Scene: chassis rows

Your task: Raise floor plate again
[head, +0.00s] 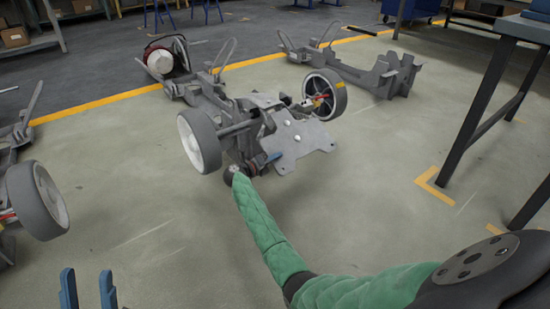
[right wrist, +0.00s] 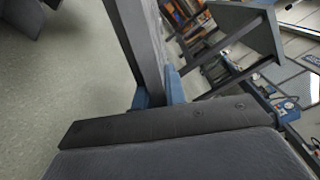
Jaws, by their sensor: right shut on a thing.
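The grey floor plate (head: 300,141) is at the near end of the middle chassis (head: 225,112), a flat sheet with notched edges and small bright spots. It looks tilted, but its exact height is hard to tell. My right gripper (head: 272,157) is at the plate's near left edge, largely hidden behind my wrist. In the right wrist view its blue fingers (right wrist: 159,92) are shut on a grey edge of the plate (right wrist: 134,35). My left gripper (head: 88,290) is at the bottom left, far from the chassis, with its two blue fingers apart and empty.
The middle chassis has wheels (head: 198,141) on both sides of the plate. Another chassis (head: 35,200) is cut off at the left; a bare frame (head: 350,66) lies behind to the right. A dark-legged table (head: 480,100) stands at the right. The floor in front is clear.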

